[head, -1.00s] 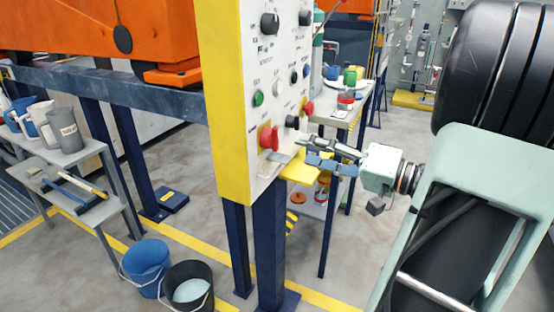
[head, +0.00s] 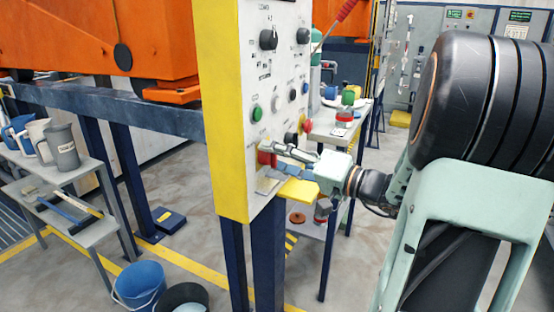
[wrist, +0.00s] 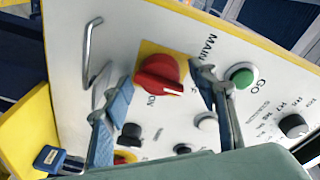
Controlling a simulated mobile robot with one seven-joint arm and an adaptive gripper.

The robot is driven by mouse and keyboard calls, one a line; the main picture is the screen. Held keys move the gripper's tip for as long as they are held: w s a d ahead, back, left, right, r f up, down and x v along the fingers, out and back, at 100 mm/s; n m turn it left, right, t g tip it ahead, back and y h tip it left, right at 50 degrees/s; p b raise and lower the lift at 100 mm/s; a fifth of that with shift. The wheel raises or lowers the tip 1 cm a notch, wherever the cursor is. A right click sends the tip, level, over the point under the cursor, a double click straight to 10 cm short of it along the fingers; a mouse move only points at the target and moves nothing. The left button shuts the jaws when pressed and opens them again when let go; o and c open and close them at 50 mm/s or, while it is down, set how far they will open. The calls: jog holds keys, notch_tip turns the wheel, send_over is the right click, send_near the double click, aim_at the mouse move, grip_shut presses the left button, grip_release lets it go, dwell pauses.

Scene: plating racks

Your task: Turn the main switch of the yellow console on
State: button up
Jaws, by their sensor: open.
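The yellow console (head: 226,110) has a white front panel with knobs and buttons. Its main switch is a red rotary handle on a yellow plate, labelled MAIN, in the wrist view (wrist: 159,76); an ON label sits beside it. In the head view the red main switch (head: 266,155) is low on the panel, partly hidden by my gripper (head: 278,160). In the wrist view my gripper (wrist: 158,100) is open, one finger on each side of the switch. I cannot tell whether the fingers touch it.
A green GO button (wrist: 243,76) and a black knob (wrist: 292,126) are right of the switch. A metal handle (wrist: 91,52) stands out at left. Buckets (head: 138,284) and a grey shelf with jugs (head: 85,170) are left of the console.

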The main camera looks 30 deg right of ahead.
jog(key=shift+c, duration=0.5)
jog(key=c, duration=0.9)
jog(key=shift+r, duration=0.1)
jog(key=shift+c, duration=0.2)
jog(key=shift+m+p, duration=0.3)
jog(key=m+p, duration=0.3)
jog(key=r+m+g+p, duration=0.1)
jog(key=m+p, duration=0.1)
jog(key=m, duration=0.1)
jog(key=m+p, duration=0.3)
jog(key=m, duration=0.1)
jog(key=shift+w+d+r+g+p, duration=0.1)
jog(key=shift+w+r+g+p, duration=0.05)
jog(key=shift+g+p, duration=0.2)
jog(key=m+p, duration=0.3)
jog(key=shift+m+g+y+p, duration=0.25)
jog(key=shift+m+y+p, duration=0.1)
jog(key=shift+m+y, duration=0.05)
jog(key=shift+c, duration=0.3)
jog(key=shift+o, duration=0.3)
jog(key=shift+w+d+f+m+p, duration=0.15)
jog(key=shift+f+m+p, duration=0.1)
jog(key=shift+m+p, duration=0.7)
